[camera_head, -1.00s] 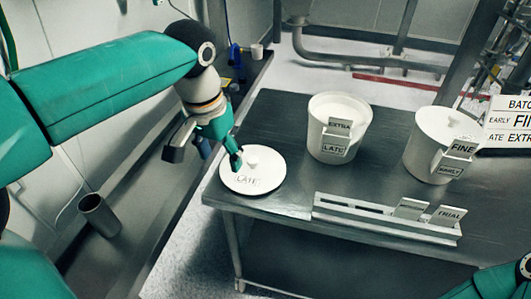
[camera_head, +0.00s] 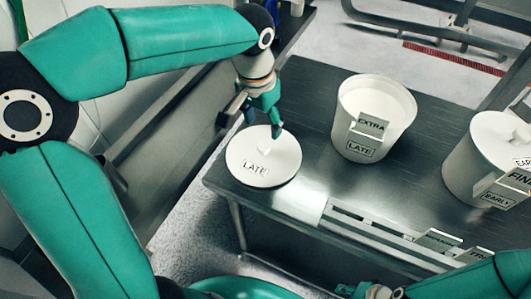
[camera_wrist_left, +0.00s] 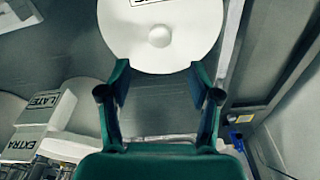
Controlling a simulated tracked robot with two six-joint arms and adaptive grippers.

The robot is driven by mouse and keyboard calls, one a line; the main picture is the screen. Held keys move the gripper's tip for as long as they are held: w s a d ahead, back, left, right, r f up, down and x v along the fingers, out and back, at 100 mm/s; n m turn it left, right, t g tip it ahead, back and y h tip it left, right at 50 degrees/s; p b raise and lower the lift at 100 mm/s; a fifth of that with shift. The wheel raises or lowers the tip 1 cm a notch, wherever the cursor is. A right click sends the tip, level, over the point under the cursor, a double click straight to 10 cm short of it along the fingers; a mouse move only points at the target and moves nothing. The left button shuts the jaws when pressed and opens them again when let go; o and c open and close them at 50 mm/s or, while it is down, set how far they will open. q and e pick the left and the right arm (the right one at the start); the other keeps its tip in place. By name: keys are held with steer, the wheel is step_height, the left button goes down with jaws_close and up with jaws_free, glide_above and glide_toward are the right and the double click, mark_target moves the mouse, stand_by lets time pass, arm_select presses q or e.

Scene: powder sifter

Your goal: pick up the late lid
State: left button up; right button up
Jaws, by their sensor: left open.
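The late lid (camera_head: 258,172) is a round white disc with a small knob and the label LATE. It lies flat at the left end of the dark metal table, beside the open white LATE container (camera_head: 374,115). My left gripper (camera_head: 264,128) is open above the far side of the lid. In the left wrist view the lid (camera_wrist_left: 185,22) and its knob (camera_wrist_left: 159,37) sit just beyond the open fingertips (camera_wrist_left: 160,75), with nothing between them. My right gripper (camera_head: 376,291) shows only in part at the bottom edge; its jaws cannot be made out.
A lidded white container (camera_head: 481,163) labelled EARLY stands at the right. A pale slotted rack (camera_head: 345,220) with label plates runs along the table's front edge. The table (camera_head: 315,125) is bare between the lid and the LATE container.

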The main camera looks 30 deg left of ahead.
mark_target(264, 145)
arm_select(q)
steer(key=f, duration=0.9)
steer(key=shift+w, duration=0.2)
jaws_close()
